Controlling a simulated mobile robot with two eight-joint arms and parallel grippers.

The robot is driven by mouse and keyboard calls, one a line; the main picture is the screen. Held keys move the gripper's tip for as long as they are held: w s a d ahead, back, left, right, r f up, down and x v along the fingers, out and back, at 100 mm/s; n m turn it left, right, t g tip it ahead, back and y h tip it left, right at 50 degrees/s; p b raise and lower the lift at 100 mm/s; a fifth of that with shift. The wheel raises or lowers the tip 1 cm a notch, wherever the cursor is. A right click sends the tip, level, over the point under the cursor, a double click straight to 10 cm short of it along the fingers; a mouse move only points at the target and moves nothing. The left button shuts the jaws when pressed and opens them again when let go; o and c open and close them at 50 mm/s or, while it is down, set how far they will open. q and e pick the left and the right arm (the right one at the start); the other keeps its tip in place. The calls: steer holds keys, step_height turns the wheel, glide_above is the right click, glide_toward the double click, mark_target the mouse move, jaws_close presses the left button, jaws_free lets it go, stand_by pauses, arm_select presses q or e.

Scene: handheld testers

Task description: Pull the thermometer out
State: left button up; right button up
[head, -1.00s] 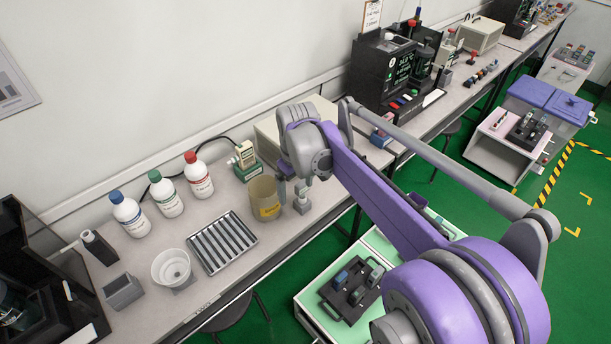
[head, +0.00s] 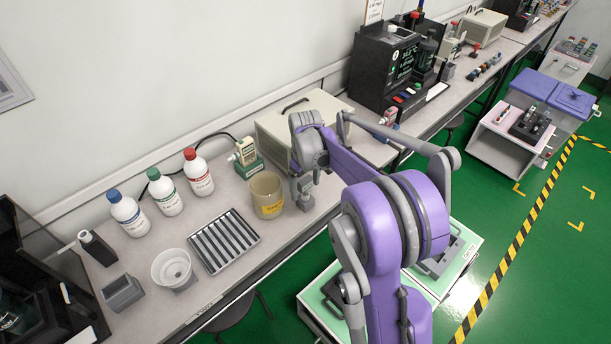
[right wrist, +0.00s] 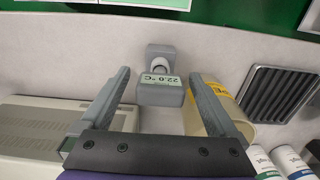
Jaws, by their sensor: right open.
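The thermometer is a grey block with a pale display reading 22.0 °C (right wrist: 160,83) in the right wrist view. It sits at a grey stand (right wrist: 161,51) with a round light part between them. My right gripper (right wrist: 158,77) is open, with one finger on each side of the thermometer and visible gaps between. In the head view my right gripper (head: 302,184) is over the stand (head: 305,203), beside the beige beaker, and hides most of the thermometer. My left gripper is not in view.
The beige beaker (head: 267,197) stands close to the gripper; in the wrist view it (right wrist: 217,98) is right behind one finger. A slotted tray (head: 222,241), a white bowl (head: 171,268), bottles (head: 198,175) and a tester in a green cradle (head: 246,156) stand left. A beige instrument box (head: 290,118) is behind.

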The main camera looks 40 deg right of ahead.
steer(key=shift+f, duration=0.75)
jaws_close()
stand_by(0.4)
